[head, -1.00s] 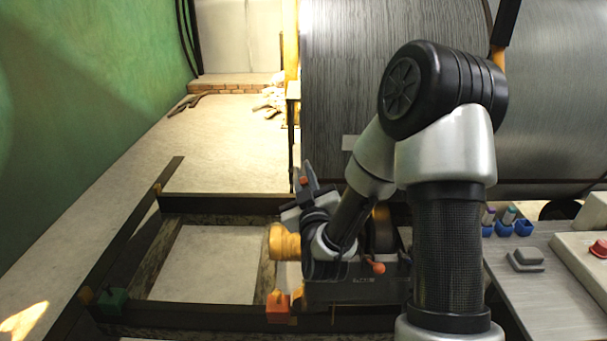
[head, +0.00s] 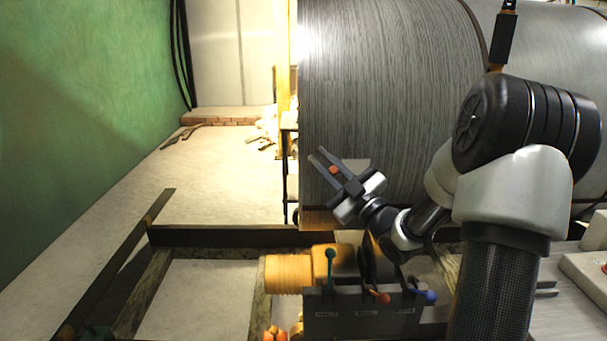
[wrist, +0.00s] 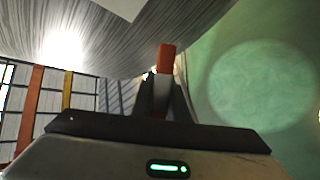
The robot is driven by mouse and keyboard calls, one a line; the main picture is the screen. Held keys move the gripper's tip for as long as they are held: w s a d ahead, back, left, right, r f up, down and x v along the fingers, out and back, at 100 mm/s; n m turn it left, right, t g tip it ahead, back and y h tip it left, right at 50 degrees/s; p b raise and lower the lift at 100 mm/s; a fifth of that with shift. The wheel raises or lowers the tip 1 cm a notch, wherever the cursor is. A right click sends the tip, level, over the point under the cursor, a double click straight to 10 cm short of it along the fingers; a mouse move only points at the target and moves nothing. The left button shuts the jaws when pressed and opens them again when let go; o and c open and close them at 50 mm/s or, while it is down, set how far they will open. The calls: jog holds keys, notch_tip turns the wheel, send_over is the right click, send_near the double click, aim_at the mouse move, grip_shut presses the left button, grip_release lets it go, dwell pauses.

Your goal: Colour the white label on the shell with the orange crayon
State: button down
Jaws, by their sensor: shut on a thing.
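The shell (head: 400,70) is a large grey streaked cylinder filling the upper right of the head view; it also spans the top of the wrist view (wrist: 130,45). The white label (head: 357,165) is a pale patch on its lower left, partly hidden behind my gripper. Part of the label shows at the top edge of the wrist view (wrist: 125,7). My gripper (head: 319,157) is shut on the orange crayon (head: 334,170), in front of the shell. In the wrist view the crayon (wrist: 166,58) stands out past the fingertips, below and right of the label and apart from it.
A lever console (head: 362,312) with green, red and blue knobs stands below my arm, beside a yellow-orange ribbed cylinder (head: 288,273). Dark frame rails (head: 225,237) cross the lower left. A yellow post (head: 289,60) stands at the shell's left edge. The floor (head: 215,185) on the left is open.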

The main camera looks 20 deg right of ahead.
aim_at(337, 173)
jog(key=s+y, duration=0.1)
jog(key=s+n+y, duration=0.1)
jog(key=s+d+n+g+y, duration=0.1)
jog(key=s, duration=0.1)
jog(key=shift+f, duration=0.4)
jog(key=shift+n+y, duration=0.3)
jog(key=shift+w+d+r+p, duration=0.15)
jog(key=shift+w+d, duration=0.1)
jog(key=shift+w, duration=0.6)
jog(key=shift+w+d+f+p, duration=0.1)
jog(key=shift+w+d, duration=0.15)
jog(key=shift+w, duration=0.55)
jog(key=shift+w+d+r+p, duration=0.15)
jog(key=shift+w+d, duration=0.1)
jog(key=shift+w, duration=0.6)
jog(key=shift+w+d+f, duration=0.1)
jog(key=shift+w, duration=0.1)
jog(key=shift+w+d, duration=0.2)
jog(key=shift+w, duration=0.5)
jog(key=shift+d+b, duration=0.1)
jog(key=shift+b, duration=0.2)
jog(key=shift+s+d+b, duration=0.4)
jog(key=shift+d+b, duration=0.05)
jog(key=shift+d, duration=0.9)
jog(key=shift+s+d+b, duration=0.4)
jog(key=shift+s+d, duration=0.05)
jog(key=shift+d, duration=0.9)
jog(key=shift+s+d+b, duration=0.4)
jog(key=shift+d+b, duration=0.05)
jog(key=shift+d, duration=0.9)
